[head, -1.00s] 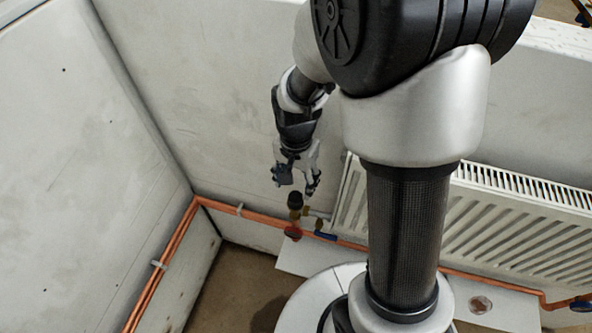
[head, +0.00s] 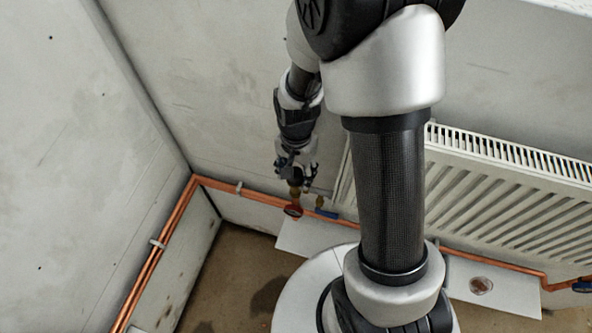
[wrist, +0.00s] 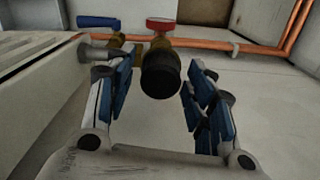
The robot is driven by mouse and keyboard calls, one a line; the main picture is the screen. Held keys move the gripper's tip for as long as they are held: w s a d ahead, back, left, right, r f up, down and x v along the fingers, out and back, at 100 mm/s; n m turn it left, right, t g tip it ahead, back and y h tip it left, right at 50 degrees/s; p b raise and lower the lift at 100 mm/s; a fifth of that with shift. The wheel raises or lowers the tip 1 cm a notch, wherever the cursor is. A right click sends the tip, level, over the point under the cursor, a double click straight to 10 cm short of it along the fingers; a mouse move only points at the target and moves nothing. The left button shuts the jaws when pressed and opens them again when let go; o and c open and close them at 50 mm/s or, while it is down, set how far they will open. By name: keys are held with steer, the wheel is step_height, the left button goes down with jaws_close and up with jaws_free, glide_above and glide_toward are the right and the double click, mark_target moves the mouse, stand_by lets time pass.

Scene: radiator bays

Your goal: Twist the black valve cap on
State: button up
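The black valve cap (wrist: 160,76) sits at the end of the brass valve body (wrist: 156,46), and its round face points towards the wrist camera. My gripper (wrist: 160,95) is open, with one blue-padded finger on each side of the cap. A gap shows between each finger and the cap in the wrist view. In the head view my gripper (head: 297,172) points down over the cap (head: 295,178) and partly hides it. Whether the cap is fully seated on the valve cannot be told.
A red handle (wrist: 161,24) and a blue handle (wrist: 99,22) are close to the valve. Copper pipes (head: 240,188) run along the wall base and round the corner. A white radiator (head: 505,190) stands to the right. The floor (head: 235,275) in front is partly open.

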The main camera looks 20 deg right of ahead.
steer(key=c, duration=0.9)
steer(key=shift+o, duration=0.2)
steer(key=shift+f, duration=0.15)
steer(key=m, duration=0.5)
steer(key=shift+s, duration=0.1)
steer(key=m, duration=0.7)
steer(key=o, duration=1.1)
